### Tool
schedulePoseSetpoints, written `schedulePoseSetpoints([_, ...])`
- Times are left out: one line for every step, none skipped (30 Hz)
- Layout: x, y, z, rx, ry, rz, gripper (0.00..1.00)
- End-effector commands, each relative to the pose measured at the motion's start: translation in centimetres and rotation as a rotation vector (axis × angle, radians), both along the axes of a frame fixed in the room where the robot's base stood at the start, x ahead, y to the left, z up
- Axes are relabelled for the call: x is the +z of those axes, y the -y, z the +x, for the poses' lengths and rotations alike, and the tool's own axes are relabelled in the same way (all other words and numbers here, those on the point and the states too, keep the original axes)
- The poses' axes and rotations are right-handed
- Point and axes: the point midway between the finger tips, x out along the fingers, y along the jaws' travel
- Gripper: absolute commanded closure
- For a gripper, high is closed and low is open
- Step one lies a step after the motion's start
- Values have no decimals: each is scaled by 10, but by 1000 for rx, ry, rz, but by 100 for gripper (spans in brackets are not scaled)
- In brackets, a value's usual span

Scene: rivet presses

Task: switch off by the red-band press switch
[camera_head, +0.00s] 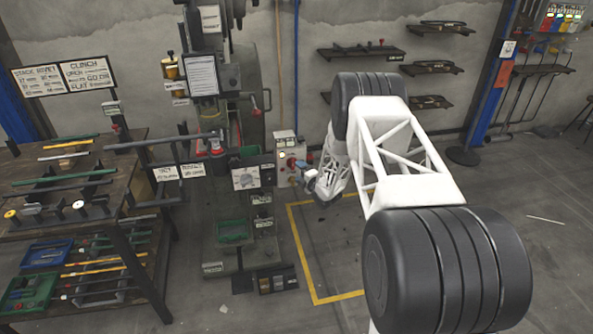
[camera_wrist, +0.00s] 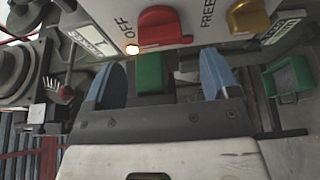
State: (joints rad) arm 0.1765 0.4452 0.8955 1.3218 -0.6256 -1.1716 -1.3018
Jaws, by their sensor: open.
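A red switch knob (camera_wrist: 168,28) sits on a pale control panel (camera_wrist: 110,12) at the top of the wrist view, beside the word OFF. A small glowing lamp (camera_wrist: 132,50) is just below OFF. My gripper (camera_wrist: 162,60) is open, its two blue fingers apart below the panel, with the red knob beyond the gap between them. No contact with the knob shows. In the head view the control box (camera_head: 286,150) stands on the press's right side, with my gripper (camera_head: 309,171) close to it. The knob is too small there to read.
A yellow knob (camera_wrist: 248,16) marked FREE is right of the red one. A green block (camera_wrist: 150,73) shows between my fingers; what it belongs to is unclear. A green bin (camera_wrist: 290,78) is at the right. A workbench (camera_head: 120,210) with rods stands left of the press.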

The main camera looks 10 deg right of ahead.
Motion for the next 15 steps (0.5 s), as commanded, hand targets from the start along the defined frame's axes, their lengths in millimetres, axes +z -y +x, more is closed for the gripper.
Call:
schedulePoseSetpoints([-1,3,-6,-1,-1,1,19])
schedulePoseSetpoints([-1,4,-10,-1,-2,0,19])
schedulePoseSetpoints([-1,6,-13,-1,-2,0,19])
schedulePoseSetpoints([-1,7,-16,-2,-2,0,19])
schedulePoseSetpoints([0,8,-18,-2,-2,0,19])
schedulePoseSetpoints([0,9,-21,-2,-1,1,19])
schedulePoseSetpoints([0,10,-22,-2,-1,1,19])
schedulePoseSetpoints([0,11,-24,-2,0,1,19])
schedulePoseSetpoints([0,11,-25,-1,0,1,19])
schedulePoseSetpoints([0,11,-26,-1,0,1,19])
schedulePoseSetpoints([0,12,-27,-1,0,1,19])
schedulePoseSetpoints([0,12,-28,-1,0,1,19])
schedulePoseSetpoints([-1,12,-28,-1,0,1,19])
schedulePoseSetpoints([-1,12,-28,-1,0,1,19])
schedulePoseSetpoints([-1,12,-28,-1,-1,1,19])
